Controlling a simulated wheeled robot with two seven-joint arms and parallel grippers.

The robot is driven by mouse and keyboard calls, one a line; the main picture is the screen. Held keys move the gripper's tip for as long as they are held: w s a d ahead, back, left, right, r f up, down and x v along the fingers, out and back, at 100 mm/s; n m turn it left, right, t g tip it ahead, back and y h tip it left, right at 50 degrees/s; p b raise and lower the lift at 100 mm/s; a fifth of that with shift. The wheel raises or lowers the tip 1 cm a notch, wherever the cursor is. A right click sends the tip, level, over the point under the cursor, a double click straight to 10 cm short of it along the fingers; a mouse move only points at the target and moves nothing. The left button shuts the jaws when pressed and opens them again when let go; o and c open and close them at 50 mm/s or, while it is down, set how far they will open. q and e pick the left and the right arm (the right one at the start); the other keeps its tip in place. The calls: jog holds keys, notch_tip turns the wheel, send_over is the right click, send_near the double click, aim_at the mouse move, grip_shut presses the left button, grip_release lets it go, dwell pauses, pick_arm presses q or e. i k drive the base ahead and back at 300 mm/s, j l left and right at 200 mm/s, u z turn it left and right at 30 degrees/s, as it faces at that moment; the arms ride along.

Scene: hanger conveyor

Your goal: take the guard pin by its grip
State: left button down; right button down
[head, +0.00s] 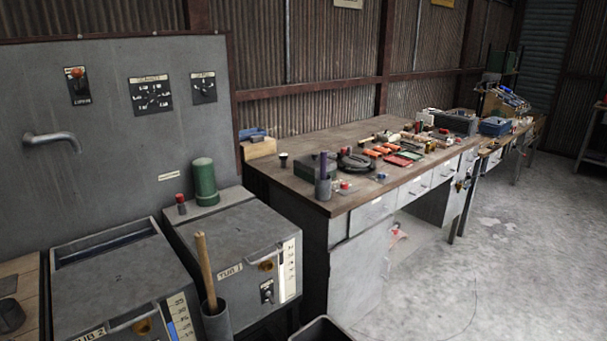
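I cannot pick out a guard pin for certain in the head view. A wooden handle (205,270) stands upright in a grey tube (217,321) in front of the box labelled TUB 1 (230,245). A small dark item with a red top (181,204) stands on the back of that box, beside a green cylinder (204,182). Neither of my grippers is in view.
A second grey box labelled TUB 2 (120,285) stands at the left. A grey panel (110,110) with a spout and dials rises behind. A workbench (330,203) covered in tools runs along the wall. The concrete floor (450,290) at right is clear.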

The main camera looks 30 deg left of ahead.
aim_at(180, 199)
jog(key=u, duration=1.65)
jog(key=i+l+z, duration=0.1)
jog(key=i+l, duration=0.2)
jog(key=l, duration=0.2)
jog(key=i+l+z, duration=0.1)
jog(key=i+l, duration=0.2)
jog(key=l, duration=0.2)
